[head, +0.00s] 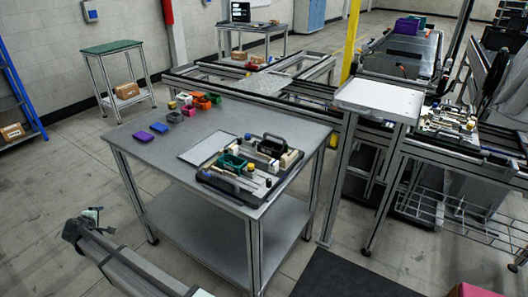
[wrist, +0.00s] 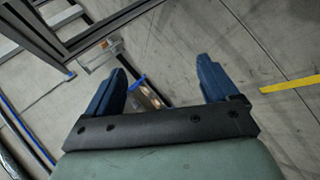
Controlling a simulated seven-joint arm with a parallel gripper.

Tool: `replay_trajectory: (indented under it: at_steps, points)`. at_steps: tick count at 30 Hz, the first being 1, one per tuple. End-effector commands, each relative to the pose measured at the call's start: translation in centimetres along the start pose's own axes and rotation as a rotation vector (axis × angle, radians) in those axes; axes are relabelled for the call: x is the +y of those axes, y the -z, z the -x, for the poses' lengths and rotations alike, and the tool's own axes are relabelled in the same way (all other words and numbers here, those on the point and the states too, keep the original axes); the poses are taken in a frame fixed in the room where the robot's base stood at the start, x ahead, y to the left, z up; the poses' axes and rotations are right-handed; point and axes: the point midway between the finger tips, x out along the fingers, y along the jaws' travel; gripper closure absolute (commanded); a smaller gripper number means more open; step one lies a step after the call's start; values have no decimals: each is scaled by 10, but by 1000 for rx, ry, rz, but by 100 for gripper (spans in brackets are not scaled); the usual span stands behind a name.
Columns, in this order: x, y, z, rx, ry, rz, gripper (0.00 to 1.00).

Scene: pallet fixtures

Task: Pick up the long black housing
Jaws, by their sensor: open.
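A dark pallet fixture (head: 205,178) with several small parts on it lies on the grey table in the head view. A long dark part (head: 228,184) lies along its front left side and may be the long black housing; it is too small to be sure. A black part with a handle-like arch (head: 273,146) stands at the back of the pallet. My gripper (wrist: 166,78) shows in the wrist view with its two blue fingers wide apart and nothing between them. It points at the floor, away from the table top.
A grey flat plate (head: 206,147) lies beside the pallet. A white-topped stand (head: 378,98) rises at the right.

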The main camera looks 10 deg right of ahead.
Motion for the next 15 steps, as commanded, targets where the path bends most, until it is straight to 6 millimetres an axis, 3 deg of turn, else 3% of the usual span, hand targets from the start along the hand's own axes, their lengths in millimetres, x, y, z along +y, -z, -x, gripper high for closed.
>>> replay_trajectory:
  at_steps: [1,3,7,11,15]
  points:
    - [13,25,8,23,-19,15,13]
    - [28,46,18,42,-41,31,13]
    - [56,71,33,60,-69,47,13]
    - [88,77,42,50,-83,45,13]
    - [132,53,41,-1,-75,17,13]
